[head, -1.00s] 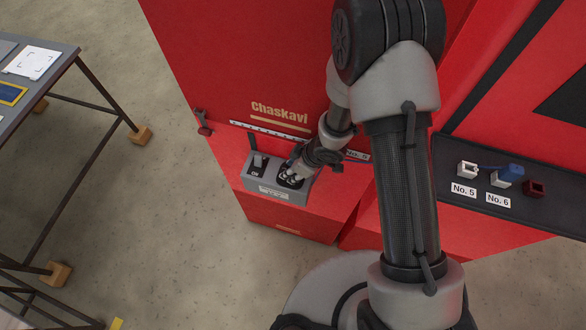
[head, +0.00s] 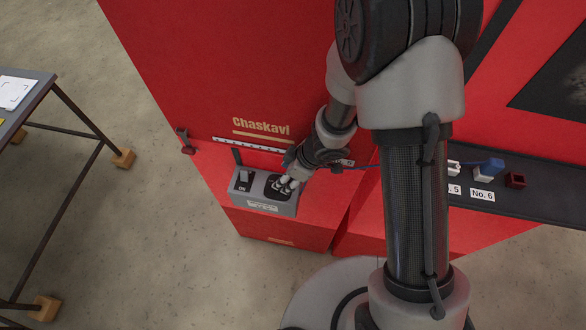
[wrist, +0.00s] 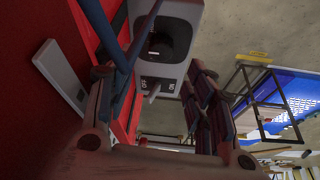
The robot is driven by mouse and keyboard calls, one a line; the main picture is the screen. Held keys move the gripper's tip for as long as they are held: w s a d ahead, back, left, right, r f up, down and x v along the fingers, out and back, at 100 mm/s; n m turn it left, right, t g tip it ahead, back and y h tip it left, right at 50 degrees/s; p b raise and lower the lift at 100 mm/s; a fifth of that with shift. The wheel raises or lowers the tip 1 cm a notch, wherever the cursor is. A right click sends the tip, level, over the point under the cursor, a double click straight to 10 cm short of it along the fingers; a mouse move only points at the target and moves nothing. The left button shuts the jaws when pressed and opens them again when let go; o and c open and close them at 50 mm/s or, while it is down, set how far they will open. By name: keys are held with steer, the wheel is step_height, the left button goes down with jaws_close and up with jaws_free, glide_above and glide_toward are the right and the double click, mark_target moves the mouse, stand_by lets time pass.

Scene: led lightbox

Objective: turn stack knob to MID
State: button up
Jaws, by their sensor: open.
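A grey control box (head: 262,203) stands on the red machine's ledge. A toggle switch (head: 244,177) sits at its left, and a black round knob area (head: 277,192) at its right. My gripper (head: 285,184) is at the right part of the box and covers much of the knob. In the wrist view the box (wrist: 185,12) shows between my open fingers (wrist: 160,82), with the dark round knob (wrist: 168,42) and the switch lever (wrist: 152,92). The knob's pointer and setting cannot be read, and contact cannot be told.
A blue bar or cable (wrist: 136,42) crosses close to the box in the wrist view. A black shelf (head: 535,200) at right holds small connectors (head: 488,170). A table (head: 45,80) stands at left. Open floor (head: 150,230) lies between it and the machine.

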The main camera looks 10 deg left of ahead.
steer(key=shift+v, duration=2.65)
steer(key=shift+s, duration=0.1)
